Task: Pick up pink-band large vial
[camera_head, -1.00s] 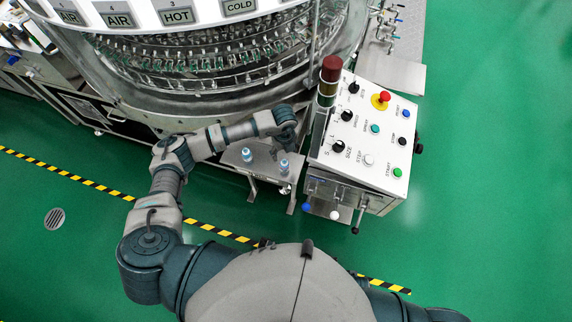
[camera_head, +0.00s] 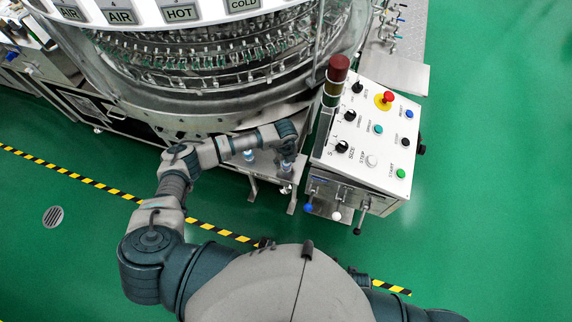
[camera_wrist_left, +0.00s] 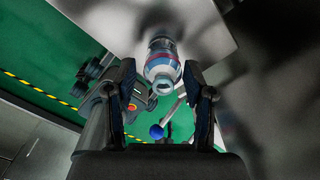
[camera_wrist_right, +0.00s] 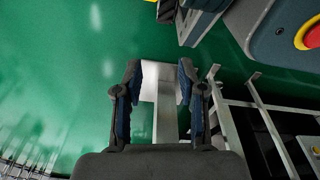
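Two small bluish vials stand on the metal shelf (camera_head: 236,160) beside the washer in the head view. The left vial (camera_head: 248,155) is clear of my gripper; the right vial (camera_head: 287,165) is partly covered by my left gripper (camera_head: 288,148). In the left wrist view, a clear and bluish vial (camera_wrist_left: 162,66) with a pinkish-red band lies between the fingertips of my open left gripper (camera_wrist_left: 160,80). Gaps show at its sides, and whether it touches a finger I cannot tell. My right gripper (camera_wrist_right: 160,72) is open and empty in its wrist view.
The control panel (camera_head: 365,135), with knobs and buttons, stands just right of the shelf. A red signal lamp (camera_head: 338,68) rises at its back-left corner. The round washer (camera_head: 220,70) is behind the shelf. Green floor is free in front.

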